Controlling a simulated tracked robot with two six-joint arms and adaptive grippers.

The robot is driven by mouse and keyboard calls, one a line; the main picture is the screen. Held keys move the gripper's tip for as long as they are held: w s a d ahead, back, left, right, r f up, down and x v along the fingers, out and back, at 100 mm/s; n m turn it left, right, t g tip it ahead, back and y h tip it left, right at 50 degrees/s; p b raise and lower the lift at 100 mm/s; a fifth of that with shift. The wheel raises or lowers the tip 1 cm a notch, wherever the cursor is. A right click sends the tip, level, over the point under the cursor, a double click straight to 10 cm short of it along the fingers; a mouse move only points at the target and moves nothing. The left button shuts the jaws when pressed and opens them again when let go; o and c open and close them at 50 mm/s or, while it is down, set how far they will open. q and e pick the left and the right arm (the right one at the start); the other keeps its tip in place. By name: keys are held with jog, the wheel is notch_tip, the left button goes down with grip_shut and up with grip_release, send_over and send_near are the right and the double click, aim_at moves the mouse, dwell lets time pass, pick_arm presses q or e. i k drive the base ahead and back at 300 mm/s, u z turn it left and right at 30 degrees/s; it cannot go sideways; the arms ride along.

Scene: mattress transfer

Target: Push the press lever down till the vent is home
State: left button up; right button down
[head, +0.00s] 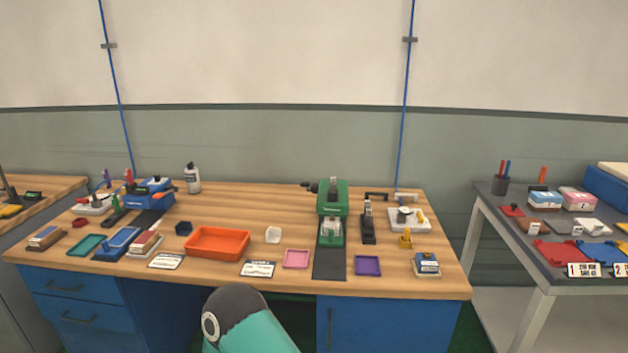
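A green press (333,195) stands near the middle of the wooden bench on a dark strip (329,266). A dark handle (313,187), seemingly the press lever, sticks out to the left of the press head. A grey upright piece rises from the head's top. A pale part (331,230) sits low in the press, under the head; I cannot tell whether it is the vent or how far in it is. A teal and dark grey link of my own arm shows at the bottom edge. Neither gripper is in view.
On the bench, an orange tray (217,243), pink tray (295,259) and purple tray (367,266) lie left and right of the strip. A black upright tool (368,222) stands close right of the press. A grey table (547,262) holds several parts at right.

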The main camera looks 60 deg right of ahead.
aim_at(304, 184)
jog(key=u, duration=1.45)
jog(key=i, duration=0.1)
jog(key=z, duration=2.95)
jog(key=i, duration=0.65)
jog(key=u, duration=0.3)
jog(key=k, duration=0.95)
jog(key=z, duration=0.15)
jog(key=i, duration=0.55)
